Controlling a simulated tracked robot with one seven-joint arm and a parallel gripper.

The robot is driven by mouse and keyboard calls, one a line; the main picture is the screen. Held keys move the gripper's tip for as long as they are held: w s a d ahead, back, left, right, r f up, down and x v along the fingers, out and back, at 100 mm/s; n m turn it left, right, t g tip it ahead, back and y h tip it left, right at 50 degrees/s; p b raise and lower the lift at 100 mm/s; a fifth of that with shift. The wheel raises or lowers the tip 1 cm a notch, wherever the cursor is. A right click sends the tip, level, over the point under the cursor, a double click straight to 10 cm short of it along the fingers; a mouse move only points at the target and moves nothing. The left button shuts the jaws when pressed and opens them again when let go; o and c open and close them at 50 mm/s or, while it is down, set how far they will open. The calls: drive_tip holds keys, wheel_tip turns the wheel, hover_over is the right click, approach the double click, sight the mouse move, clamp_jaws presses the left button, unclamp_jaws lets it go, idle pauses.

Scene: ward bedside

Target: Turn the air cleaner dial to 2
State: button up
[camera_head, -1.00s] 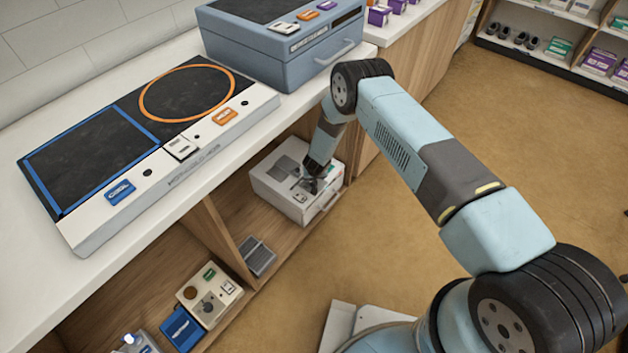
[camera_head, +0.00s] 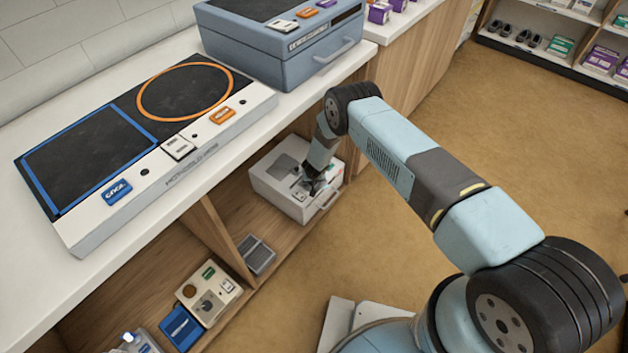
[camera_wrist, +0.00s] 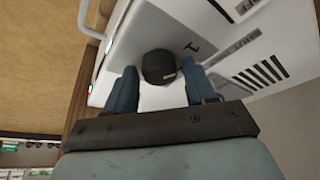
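The air cleaner appears to be the white box (camera_head: 277,193) on the lower shelf under the counter. In the wrist view its white casing (camera_wrist: 138,42) fills the upper middle, with a grey panel and black vent slots. A round dark dial (camera_wrist: 159,67) stands on it. My gripper (camera_wrist: 160,78) is open, with one blue finger on each side of the dial and a narrow gap visible on both sides. I cannot tell how deep the fingertips reach. In the head view my gripper (camera_head: 313,185) is over the box and hides the dial. The dial's setting is not readable.
The counter with a hot/cold pad unit (camera_head: 68,221) and a blue-grey case (camera_head: 270,62) overhangs the shelf. A wooden divider (camera_head: 220,230) stands left of the box. Open floor lies right.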

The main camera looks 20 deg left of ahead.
drive_tip(key=c, duration=0.7)
drive_tip(key=shift+d, duration=0.3)
drive_tip(key=shift+c, duration=0.7)
drive_tip(key=shift+a, duration=0.25)
drive_tip(key=shift+a+m, duration=0.15)
drive_tip(key=shift+m, duration=0.35)
drive_tip(key=m+h, duration=0.1)
drive_tip(key=m, duration=0.2)
drive_tip(key=m+h, duration=0.2)
drive_tip(key=m, duration=0.3)
drive_tip(key=shift+w+a, duration=0.1)
drive_tip(key=shift+a, duration=0.05)
drive_tip(key=shift+m+h, duration=0.7)
drive_tip(key=shift+m, duration=0.7)
drive_tip(key=shift+w, duration=0.1)
